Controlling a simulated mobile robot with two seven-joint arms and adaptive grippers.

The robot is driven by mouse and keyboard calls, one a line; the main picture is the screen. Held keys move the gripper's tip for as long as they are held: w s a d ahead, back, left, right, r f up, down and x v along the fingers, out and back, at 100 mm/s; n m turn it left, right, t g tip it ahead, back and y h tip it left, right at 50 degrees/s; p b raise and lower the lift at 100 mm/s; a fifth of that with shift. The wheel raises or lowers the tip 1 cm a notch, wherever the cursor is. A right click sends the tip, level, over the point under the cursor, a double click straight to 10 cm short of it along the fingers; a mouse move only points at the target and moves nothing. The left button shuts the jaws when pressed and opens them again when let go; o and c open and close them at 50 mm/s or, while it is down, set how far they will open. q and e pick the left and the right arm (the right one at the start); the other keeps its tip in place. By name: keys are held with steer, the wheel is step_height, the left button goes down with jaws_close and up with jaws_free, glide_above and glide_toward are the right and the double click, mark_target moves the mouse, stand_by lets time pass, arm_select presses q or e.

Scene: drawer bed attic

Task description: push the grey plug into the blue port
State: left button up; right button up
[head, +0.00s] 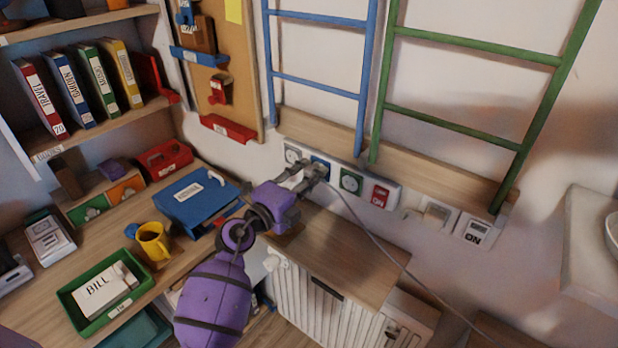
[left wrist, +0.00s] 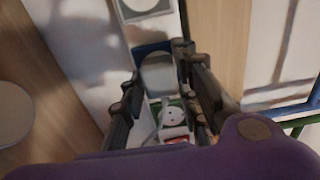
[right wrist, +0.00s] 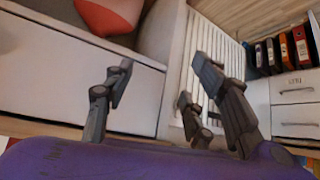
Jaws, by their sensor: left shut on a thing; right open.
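The blue port (head: 322,161) is on a white wall strip, between a white port and the green port (head: 351,181). In the left wrist view the blue port (left wrist: 151,47) is partly covered by the grey plug (left wrist: 158,76). My left gripper (head: 308,171) is shut on the grey plug, its fingers on either side of it, right at the blue port. I cannot tell how far the plug sits in the port. A grey cable (head: 375,240) trails down to the right. My right gripper (right wrist: 162,72) is open and empty; it is out of the head view.
A wooden-topped cabinet (head: 335,250) stands below. The desk at left holds a blue binder (head: 198,198), yellow mug (head: 152,241) and green tray (head: 80,318).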

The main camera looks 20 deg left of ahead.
arm_select(q)
steer(key=shift+p, duration=0.3)
arm_select(e)
steer(key=shift+d+r, duration=0.1)
steer(key=shift+r, duration=0.35)
steer(key=shift+w, duration=0.15)
stand_by(0.3)
arm_select(q)
steer(key=shift+w+d, duration=0.1)
steer(key=shift+w, duration=0.35)
arm_select(e)
steer(key=shift+w+r, duration=0.25)
steer(key=shift+w, duration=0.15)
arm_select(q)
steer(key=o, duration=1.1)
steer(key=shift+o, duration=0.2)
arm_select(e)
steer(key=shift+s+f, duration=0.1)
steer(key=shift+s, duration=0.3)
arm_select(q)
steer(key=v, duration=1.2)
arm_select(e)
steer(key=shift+w, duration=0.15)
